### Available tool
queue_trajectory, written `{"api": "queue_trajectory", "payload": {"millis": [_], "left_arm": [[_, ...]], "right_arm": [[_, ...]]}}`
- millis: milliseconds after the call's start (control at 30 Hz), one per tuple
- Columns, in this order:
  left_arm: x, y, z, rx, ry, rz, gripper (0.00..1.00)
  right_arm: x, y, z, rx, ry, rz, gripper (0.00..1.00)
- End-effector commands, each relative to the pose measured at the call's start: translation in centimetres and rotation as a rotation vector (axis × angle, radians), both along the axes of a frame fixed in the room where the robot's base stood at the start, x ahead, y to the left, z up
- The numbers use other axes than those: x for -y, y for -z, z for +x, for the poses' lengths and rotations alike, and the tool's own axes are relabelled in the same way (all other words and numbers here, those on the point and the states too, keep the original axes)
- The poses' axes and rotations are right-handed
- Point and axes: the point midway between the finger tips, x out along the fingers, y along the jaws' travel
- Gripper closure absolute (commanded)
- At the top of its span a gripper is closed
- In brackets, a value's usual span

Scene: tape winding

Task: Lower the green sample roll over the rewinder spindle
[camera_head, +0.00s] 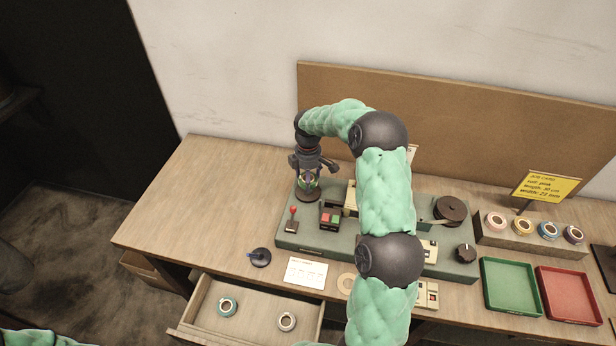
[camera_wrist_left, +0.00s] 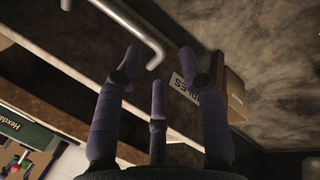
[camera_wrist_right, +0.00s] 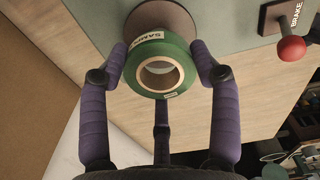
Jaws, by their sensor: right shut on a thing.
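The green sample roll (camera_wrist_right: 180,75) is held between the fingers of my right gripper (camera_wrist_right: 160,62), with its open bore facing the wrist camera. In the head view my right gripper (camera_head: 308,172) points down with the roll (camera_head: 299,181) just above a dark round disc (camera_head: 308,196) at the left end of the machine. The same disc (camera_wrist_right: 160,16) shows behind the roll in the right wrist view. I cannot make out the spindle, nor whether the roll is around it. My left gripper (camera_wrist_left: 160,62) is open and empty near a metal bar handle (camera_wrist_left: 135,30).
An open drawer (camera_head: 205,300) holds two rolls. Green (camera_head: 510,286) and red (camera_head: 568,295) trays lie at right. The table's left part is clear.

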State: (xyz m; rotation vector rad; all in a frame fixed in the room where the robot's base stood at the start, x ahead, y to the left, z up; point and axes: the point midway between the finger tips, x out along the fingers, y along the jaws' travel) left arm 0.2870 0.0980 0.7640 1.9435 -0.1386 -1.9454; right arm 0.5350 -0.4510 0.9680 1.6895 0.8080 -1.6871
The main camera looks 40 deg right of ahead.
Motion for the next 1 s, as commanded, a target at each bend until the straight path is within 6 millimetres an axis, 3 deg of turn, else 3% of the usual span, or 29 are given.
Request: {"api": "queue_trajectory", "payload": {"millis": [600,1000], "left_arm": [[0.0,0.8,0.0,0.0,0.0,0.0,0.6],[0.0,0.7,0.0,0.0,0.0,0.0,0.6]], "right_arm": [[0.0,1.6,0.0,0.001,0.0,-0.001,0.65],[0.0,1.6,0.0,0.001,0.0,-0.001,0.65]]}}
